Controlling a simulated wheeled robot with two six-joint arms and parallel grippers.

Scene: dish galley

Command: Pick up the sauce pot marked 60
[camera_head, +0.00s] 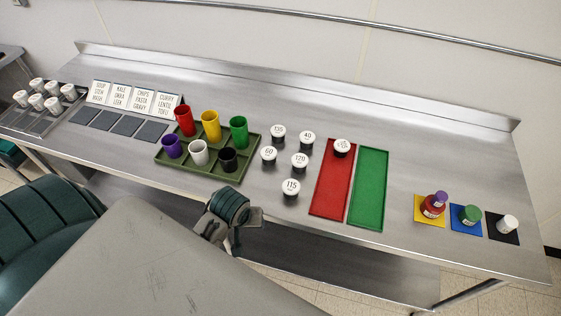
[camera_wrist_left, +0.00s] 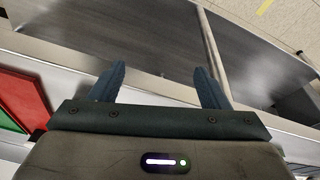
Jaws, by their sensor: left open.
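The sauce pot marked 60 (camera_head: 268,154) is a small dark pot with a white lid. It stands upright on the steel counter, just right of the green tray, in the head view. My left gripper (camera_wrist_left: 160,78) is open and empty in the left wrist view, its two fingers well apart. In the head view its wrist (camera_head: 230,207) is at the counter's front edge, nearer than the pot and left of it. The pot cannot be made out in the left wrist view. My right gripper is not in view.
Similar pots marked 135 (camera_head: 278,132), 40 (camera_head: 307,138), 120 (camera_head: 299,160) and 115 (camera_head: 290,186) stand close by. The green tray (camera_head: 166,160) holds several cups. A red mat (camera_head: 328,190) with another pot and a green mat (camera_head: 369,190) lie to the right.

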